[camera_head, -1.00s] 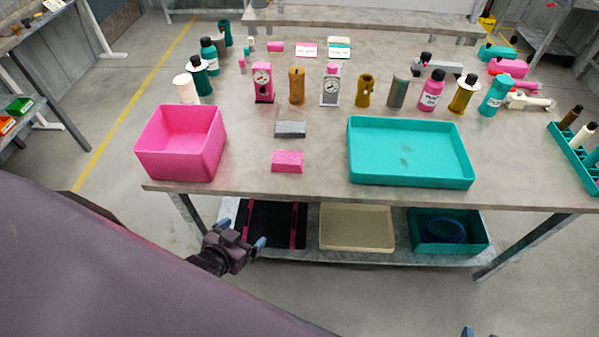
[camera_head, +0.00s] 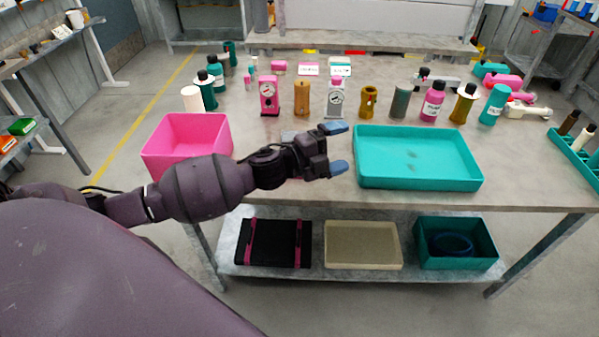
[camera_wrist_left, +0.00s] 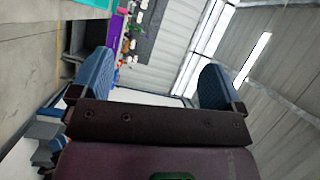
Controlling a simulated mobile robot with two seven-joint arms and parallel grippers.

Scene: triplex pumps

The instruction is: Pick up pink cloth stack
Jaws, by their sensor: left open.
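My left gripper (camera_head: 337,148) is over the front of the workbench, open and empty. Its blue-tipped fingers point right, toward the teal tray. The pink cloth stack is hidden in the head view, behind my left gripper and forearm. My right gripper is out of view.
The pink bin (camera_head: 186,122) stands left, partly behind my left arm. The teal tray (camera_head: 418,186) lies empty right of the gripper. Bottles, gauges and cylinders, such as the pink gauge (camera_head: 269,95), stand in a row behind. The lower shelf holds a beige tray (camera_head: 362,264).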

